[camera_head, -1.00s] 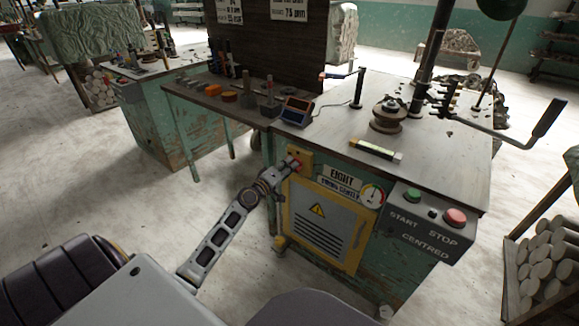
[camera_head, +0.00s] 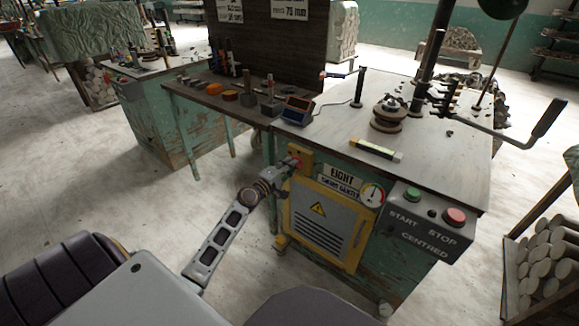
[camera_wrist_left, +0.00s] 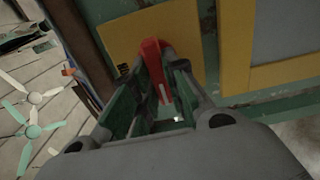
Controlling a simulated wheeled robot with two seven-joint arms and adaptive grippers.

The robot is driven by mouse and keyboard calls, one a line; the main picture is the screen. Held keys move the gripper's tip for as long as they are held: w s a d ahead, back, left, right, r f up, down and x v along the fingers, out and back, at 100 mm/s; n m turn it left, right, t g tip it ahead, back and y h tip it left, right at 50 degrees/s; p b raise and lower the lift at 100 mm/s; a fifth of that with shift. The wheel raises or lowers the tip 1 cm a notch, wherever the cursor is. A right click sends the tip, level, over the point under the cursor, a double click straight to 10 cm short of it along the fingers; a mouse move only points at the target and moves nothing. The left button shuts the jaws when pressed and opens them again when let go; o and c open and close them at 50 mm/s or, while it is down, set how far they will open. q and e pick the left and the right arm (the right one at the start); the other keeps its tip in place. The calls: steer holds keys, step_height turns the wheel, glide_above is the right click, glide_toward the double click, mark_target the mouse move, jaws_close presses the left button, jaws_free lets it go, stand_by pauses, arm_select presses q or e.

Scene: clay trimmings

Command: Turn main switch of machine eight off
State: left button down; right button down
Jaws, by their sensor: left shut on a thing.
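Machine eight is a worn green cabinet bench with an "EIGHT" label (camera_head: 340,173) on its front. Its main switch, a red handle (camera_wrist_left: 153,56) on a yellow plate (camera_wrist_left: 122,38), is at the upper left of that front. In the head view the yellow plate (camera_head: 304,156) shows just beyond my left gripper (camera_head: 288,167), which partly hides the red handle. In the left wrist view the fingers of my left gripper (camera_wrist_left: 160,92) are closed around the red handle, one on each side. The handle's exact angle is hard to tell. My right gripper is not in view.
A gauge (camera_head: 372,194) and a START/STOP box with green button (camera_head: 413,194) and red button (camera_head: 455,216) are further right. A crank (camera_head: 535,128) overhangs the bench top.

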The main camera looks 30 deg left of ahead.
arm_select(q)
steer(key=c, duration=1.5)
jaws_free()
steer(key=shift+a, duration=0.1)
steer(key=shift+o, duration=0.3)
steer(key=shift+s, duration=0.1)
steer(key=s, duration=1.1)
steer(key=shift+s+a, duration=0.35)
steer(key=shift+a, duration=0.05)
